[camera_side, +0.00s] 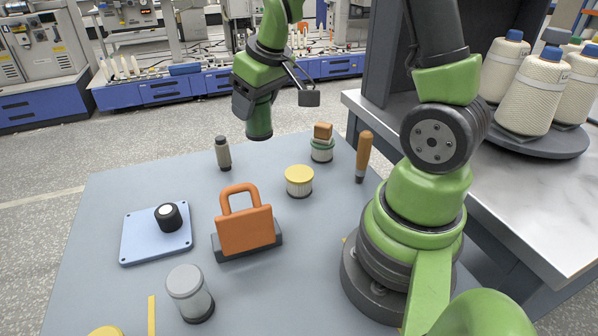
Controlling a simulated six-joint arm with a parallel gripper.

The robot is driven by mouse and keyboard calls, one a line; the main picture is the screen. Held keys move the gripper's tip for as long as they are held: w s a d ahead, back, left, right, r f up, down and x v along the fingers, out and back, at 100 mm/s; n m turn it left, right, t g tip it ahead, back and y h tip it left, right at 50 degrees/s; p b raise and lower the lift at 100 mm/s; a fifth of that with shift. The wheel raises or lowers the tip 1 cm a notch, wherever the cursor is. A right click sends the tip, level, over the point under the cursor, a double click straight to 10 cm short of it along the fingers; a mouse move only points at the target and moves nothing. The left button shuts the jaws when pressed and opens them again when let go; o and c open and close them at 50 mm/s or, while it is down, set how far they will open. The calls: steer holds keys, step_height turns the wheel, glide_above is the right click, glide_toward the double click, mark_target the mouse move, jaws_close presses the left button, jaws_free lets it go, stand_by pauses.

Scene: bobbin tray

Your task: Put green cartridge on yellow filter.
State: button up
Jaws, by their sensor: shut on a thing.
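My gripper (256,106) hangs above the far part of the grey table. It appears shut on the green cartridge (259,124), a dark green cylinder with a darker lower end, held roughly upright. The jaws are small and partly hidden here. The yellow filter (299,184) stands upright on the table, with a flat yellow top and a pale ribbed body. It is lower in the picture and to the right of the cartridge, with a clear gap between them. Nothing rests on its top.
A green-rimmed canister (321,153) carrying a wooden block (323,131) and an orange-handled tool (363,155) stand right of the filter. An orange padlock-shaped block (245,228), a dark bottle (223,154), a blue plate (142,245) and a grey-topped jar (188,290) stand leftward.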

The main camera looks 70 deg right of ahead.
mark_target(298, 172)
steer(key=s+d+f+m, duration=0.1)
steer(key=s+f+m, duration=0.1)
steer(key=s+d+f+m+h, duration=0.1)
steer(key=s+d+f, duration=0.1)
steer(key=s+d+f+m+g+h, duration=0.1)
steer(key=s+f+m, duration=0.1)
steer(key=f, duration=0.1)
steer(key=shift+d+m, duration=0.25)
steer(key=shift+m, duration=0.05)
steer(key=shift+s+d+f, duration=0.1)
steer(key=shift+f, duration=1.35)
steer(key=shift+f, duration=0.1)
steer(key=o, duration=1)
